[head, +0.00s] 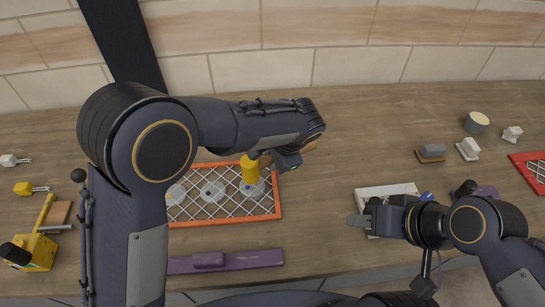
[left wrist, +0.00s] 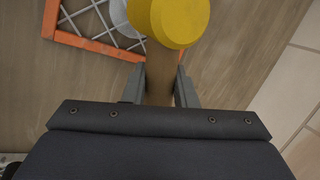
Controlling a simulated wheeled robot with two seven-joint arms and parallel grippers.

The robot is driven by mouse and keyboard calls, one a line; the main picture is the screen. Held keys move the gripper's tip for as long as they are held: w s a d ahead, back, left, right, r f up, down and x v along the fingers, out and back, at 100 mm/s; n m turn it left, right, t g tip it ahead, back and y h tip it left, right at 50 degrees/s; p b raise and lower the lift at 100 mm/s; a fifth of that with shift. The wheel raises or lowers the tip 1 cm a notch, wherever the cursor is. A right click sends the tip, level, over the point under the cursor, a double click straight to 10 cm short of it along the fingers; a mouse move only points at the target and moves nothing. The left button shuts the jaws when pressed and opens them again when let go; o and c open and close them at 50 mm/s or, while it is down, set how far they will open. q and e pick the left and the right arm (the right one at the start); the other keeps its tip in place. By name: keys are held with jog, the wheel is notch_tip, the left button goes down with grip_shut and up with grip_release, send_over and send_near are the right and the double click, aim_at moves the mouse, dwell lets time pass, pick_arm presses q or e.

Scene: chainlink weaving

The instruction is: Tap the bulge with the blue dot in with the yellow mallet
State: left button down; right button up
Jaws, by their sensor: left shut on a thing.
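The yellow mallet's head (head: 250,169) is over the right end of an orange-framed chainlink panel (head: 228,220). My left gripper (head: 292,160) is shut on the mallet's wooden handle. In the left wrist view, the handle (left wrist: 160,82) is between the fingers, with the yellow head (left wrist: 172,20) beyond them. Pale round bulges show in the mesh: a left one (head: 175,194), a middle one (head: 213,191) and a right one (head: 253,189), partly hidden by the mallet head. I cannot tell which has the blue dot, or whether the mallet touches the mesh. My right gripper (head: 362,218) is by a white tray; its opening is unclear.
The white tray (head: 388,190) lies right of the panel. A purple bar tool (head: 225,262) lies in front of it. A yellow tool (head: 32,248) stands at far left. Small blocks and a red-framed mesh (head: 530,172) are at right. The table behind the tray is clear.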

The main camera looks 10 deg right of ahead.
pick_arm(q)
notch_tip(320, 180, down, 5)
jog(key=b, duration=0.4)
jog(key=shift+r+p, duration=0.6)
jog(key=shift+r, duration=0.1)
jog(key=shift+r+p, duration=0.7)
jog(key=shift+r, duration=0.3)
jog(key=shift+r, duration=0.1)
notch_tip(320, 180, up, 5)
jog(key=p, duration=0.3)
jog(key=shift+p, duration=0.35)
